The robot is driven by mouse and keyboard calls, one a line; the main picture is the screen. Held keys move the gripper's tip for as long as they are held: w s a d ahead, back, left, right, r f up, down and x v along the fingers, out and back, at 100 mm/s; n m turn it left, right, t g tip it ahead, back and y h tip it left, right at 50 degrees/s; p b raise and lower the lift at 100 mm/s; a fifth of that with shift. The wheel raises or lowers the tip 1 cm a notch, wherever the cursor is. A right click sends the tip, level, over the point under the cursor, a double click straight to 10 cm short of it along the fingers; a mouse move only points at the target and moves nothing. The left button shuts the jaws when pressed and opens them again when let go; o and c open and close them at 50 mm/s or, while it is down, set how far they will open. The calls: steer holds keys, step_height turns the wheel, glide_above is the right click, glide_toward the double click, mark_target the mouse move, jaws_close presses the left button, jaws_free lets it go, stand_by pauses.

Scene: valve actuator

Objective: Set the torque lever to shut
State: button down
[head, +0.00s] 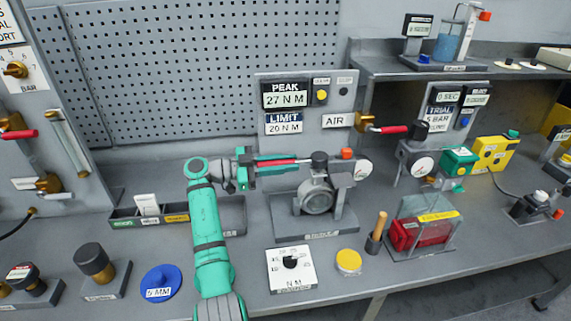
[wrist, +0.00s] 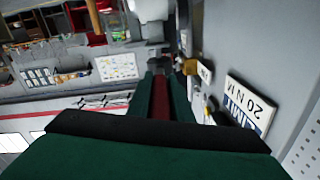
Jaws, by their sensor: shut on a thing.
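The valve actuator (head: 317,196) stands on the bench under a panel reading PEAK 27 N M and LIMIT 20 N M. Its torque lever (head: 284,162) has a red grip and points left from the dark hub (head: 319,160), roughly level. My gripper (head: 280,164) comes from the left and is shut on the red grip, one finger above and one below in the head view. In the wrist view the red grip (wrist: 159,100) lies between the fingers of my gripper (wrist: 160,90). The fingers hide part of the lever.
A dial plate (head: 291,269), a yellow disc (head: 349,262) and a wooden-handled tool (head: 377,232) are in front of the actuator. A clear case with a red block (head: 418,235) is to the right. The limit sign (wrist: 248,108) is close to my gripper in the wrist view.

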steer(key=c, duration=1.6)
jaws_free()
steer(key=shift+d+f, duration=0.2)
steer(key=shift+a+r, duration=0.1)
steer(key=shift+a, duration=0.05)
steer(key=a, duration=0.3)
steer(key=s+a, duration=0.1)
steer(key=a, duration=0.6)
steer(key=shift+s+a, duration=0.25)
steer(key=shift+s, duration=0.15)
